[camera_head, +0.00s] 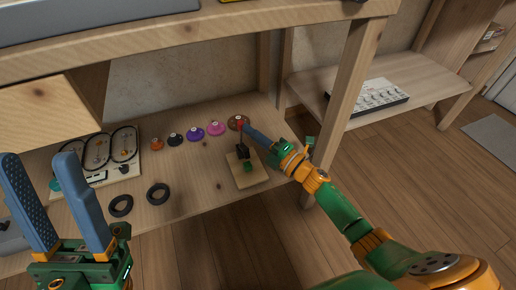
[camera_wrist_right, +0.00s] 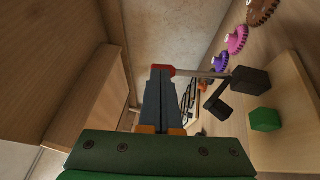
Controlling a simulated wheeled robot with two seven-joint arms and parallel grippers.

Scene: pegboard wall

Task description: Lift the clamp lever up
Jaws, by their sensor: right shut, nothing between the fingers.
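The clamp sits on a small wooden board (camera_head: 255,178) on the lower shelf, with a black body (camera_wrist_right: 250,80) and a green block (camera_head: 248,167). Its lever ends in a red tip (camera_wrist_right: 162,68); a thin metal rod runs from the tip to the black body. In the head view the lever stands roughly upright, partly hidden by my fingers. My right gripper (camera_head: 245,127) is shut and empty, its fingertips right at the red tip; the wrist view shows its fingers (camera_wrist_right: 161,72) together. Whether they touch the tip is unclear. My left gripper (camera_head: 40,160) is open and empty, away from the clamp.
Several coloured gears, including a pink one (camera_head: 216,128), stand in a row behind the clamp. Two black rings (camera_head: 158,194) and a white track board (camera_head: 125,160) lie left. A wooden post (camera_head: 345,85) rises on the right, near my right arm. The tabletop edge overhangs above.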

